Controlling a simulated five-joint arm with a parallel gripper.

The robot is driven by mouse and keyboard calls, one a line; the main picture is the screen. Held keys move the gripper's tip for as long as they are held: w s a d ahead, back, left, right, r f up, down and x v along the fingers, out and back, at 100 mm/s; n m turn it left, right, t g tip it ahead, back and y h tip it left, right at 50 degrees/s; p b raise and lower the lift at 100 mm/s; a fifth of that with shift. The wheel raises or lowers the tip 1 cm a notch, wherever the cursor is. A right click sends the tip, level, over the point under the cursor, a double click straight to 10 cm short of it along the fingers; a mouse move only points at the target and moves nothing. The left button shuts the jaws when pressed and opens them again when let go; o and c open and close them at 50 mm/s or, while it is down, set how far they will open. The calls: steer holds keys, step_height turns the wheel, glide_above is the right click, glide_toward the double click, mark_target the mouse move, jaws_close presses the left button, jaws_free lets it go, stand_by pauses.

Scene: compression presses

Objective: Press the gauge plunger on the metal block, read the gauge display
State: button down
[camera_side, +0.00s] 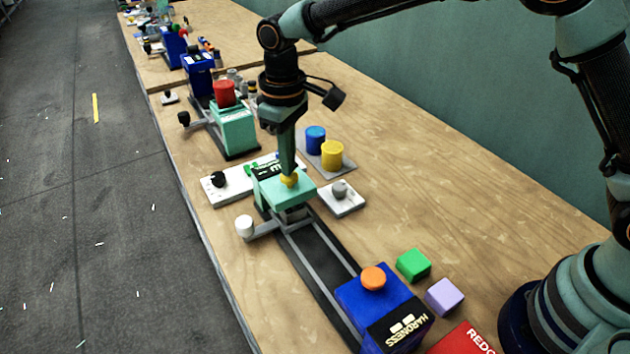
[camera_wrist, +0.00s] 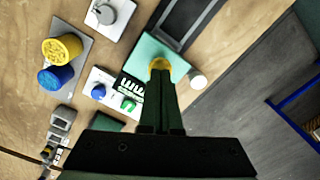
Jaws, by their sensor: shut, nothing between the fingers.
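A teal gauge (camera_side: 297,191) stands over the rail, with a yellow plunger button (camera_side: 289,180) on its top. Its black display with white marks (camera_side: 265,171) is partly hidden; it shows in the wrist view (camera_wrist: 132,89), where I cannot make out a reading. A grey metal block (camera_side: 292,214) shows below the gauge's front edge. My gripper (camera_side: 287,172) points down, shut and empty, with its tips at the yellow button. In the wrist view the tips (camera_wrist: 159,75) overlap the button (camera_wrist: 160,64); I cannot tell how far it is pressed.
A blue HARDNESS unit (camera_side: 375,303) with an orange button stands at the rail's near end. Green (camera_side: 413,265) and lilac (camera_side: 444,297) blocks lie beside it. A white knob plate (camera_side: 342,199) and blue (camera_side: 315,139) and yellow (camera_side: 332,155) cylinders stand right of the gauge.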

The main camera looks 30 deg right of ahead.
steer(key=shift+f, duration=0.7)
stand_by(1.0)
steer(key=shift+r, duration=3.55)
steer(key=shift+d+r, duration=0.1)
steer(key=shift+d, duration=0.05)
steer(key=s+d+r+m+t, duration=0.1)
steer(key=s+d+r+m, duration=0.1)
steer(key=d+r, duration=0.4)
steer(key=s+d+m+t, duration=0.4)
steer(key=s+d, duration=1)
steer(key=d, duration=0.2)
steer(key=shift+d+f+t, duration=0.25)
steer(key=shift+d+t, duration=0.05)
steer(key=shift+d, duration=0.05)
